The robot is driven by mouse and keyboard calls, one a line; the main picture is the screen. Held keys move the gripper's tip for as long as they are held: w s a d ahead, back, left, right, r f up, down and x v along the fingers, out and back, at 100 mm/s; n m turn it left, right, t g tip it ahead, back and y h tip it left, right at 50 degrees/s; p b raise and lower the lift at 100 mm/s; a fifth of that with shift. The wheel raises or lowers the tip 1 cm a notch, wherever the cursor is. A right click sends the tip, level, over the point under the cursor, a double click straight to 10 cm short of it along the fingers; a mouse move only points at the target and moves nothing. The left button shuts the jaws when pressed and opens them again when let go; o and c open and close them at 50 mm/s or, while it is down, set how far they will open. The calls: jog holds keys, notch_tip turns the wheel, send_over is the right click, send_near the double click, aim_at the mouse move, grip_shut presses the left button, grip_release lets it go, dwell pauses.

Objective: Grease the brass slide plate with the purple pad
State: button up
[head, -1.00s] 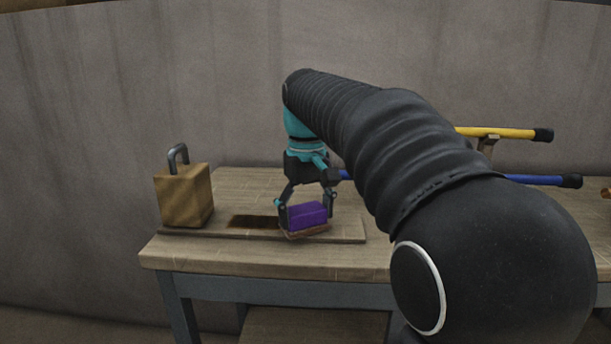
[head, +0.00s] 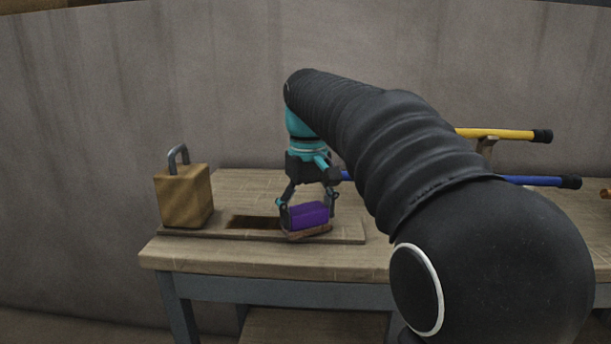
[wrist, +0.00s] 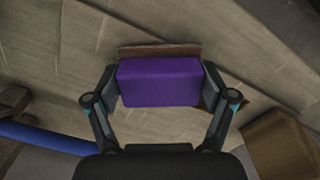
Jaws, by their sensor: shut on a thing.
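The purple pad (head: 308,215) is a box-shaped block held between the two fingers of my gripper (head: 308,208), which is shut on it over the right part of a wooden board. The wrist view shows the pad (wrist: 158,82) gripped at both ends. A brownish plate (head: 309,233), which looks like the brass slide plate, shows below the pad's front edge. Its strip also shows beyond the pad in the wrist view (wrist: 158,50). The pad hides most of it. I cannot tell whether pad and plate touch.
The board (head: 345,232) lies on a wooden workbench (head: 205,256), with a dark rectangular patch (head: 254,222) left of the pad. A tan block with a grey handle (head: 185,195) stands at the left. Yellow (head: 497,133) and blue (head: 541,181) rods lie right, behind my arm.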

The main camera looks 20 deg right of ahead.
jog(key=shift+w+d+r, duration=0.1)
jog(key=shift+w+r, duration=0.1)
jog(key=shift+r, duration=0.85)
jog(key=shift+a+r, duration=0.25)
jog(key=shift+r, duration=2.55)
